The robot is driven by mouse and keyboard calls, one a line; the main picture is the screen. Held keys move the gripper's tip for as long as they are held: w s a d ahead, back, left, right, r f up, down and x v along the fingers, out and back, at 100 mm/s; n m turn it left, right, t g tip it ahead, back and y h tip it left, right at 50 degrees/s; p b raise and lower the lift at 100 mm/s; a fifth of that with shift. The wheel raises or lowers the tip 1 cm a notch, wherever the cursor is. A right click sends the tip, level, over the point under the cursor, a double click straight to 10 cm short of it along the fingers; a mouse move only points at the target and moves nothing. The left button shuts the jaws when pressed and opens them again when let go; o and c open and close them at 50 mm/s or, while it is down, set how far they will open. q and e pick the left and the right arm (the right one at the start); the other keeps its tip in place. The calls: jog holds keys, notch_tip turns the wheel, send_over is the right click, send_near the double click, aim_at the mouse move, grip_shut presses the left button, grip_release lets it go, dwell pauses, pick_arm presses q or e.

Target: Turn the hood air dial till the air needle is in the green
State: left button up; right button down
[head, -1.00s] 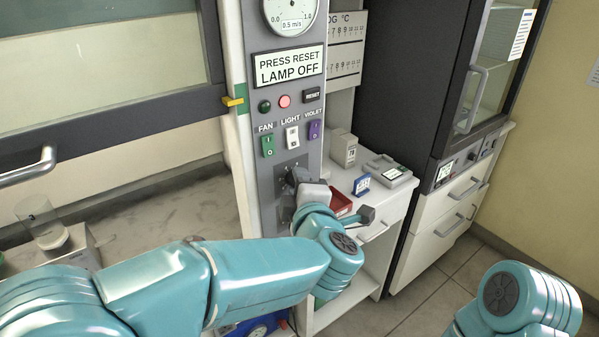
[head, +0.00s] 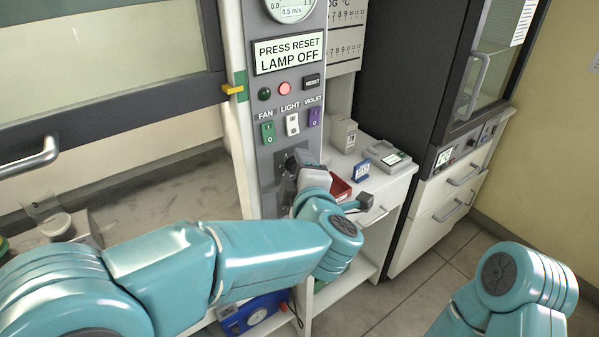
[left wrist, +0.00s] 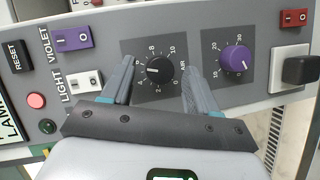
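The black air dial (left wrist: 160,70), marked AIR with a printed scale, is on the grey hood panel in the left wrist view. My left gripper (left wrist: 158,82) is open, with one finger on each side of the dial and a gap at both sides. In the head view, my left gripper (head: 297,165) is at the lower panel and mostly hides the dial. The round air gauge (head: 290,8) is cut off at the top of the head view, so its needle and green band cannot be read. My right gripper is out of view.
A purple dial (left wrist: 236,58) is beside the air dial. The fan switch (head: 267,132), light switch (head: 292,124), violet switch (head: 314,117) and reset button (head: 312,81) are above.

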pick_arm(q)
jog(key=b+v, duration=0.2)
jog(key=v, duration=1.4)
jog(key=shift+s, duration=0.15)
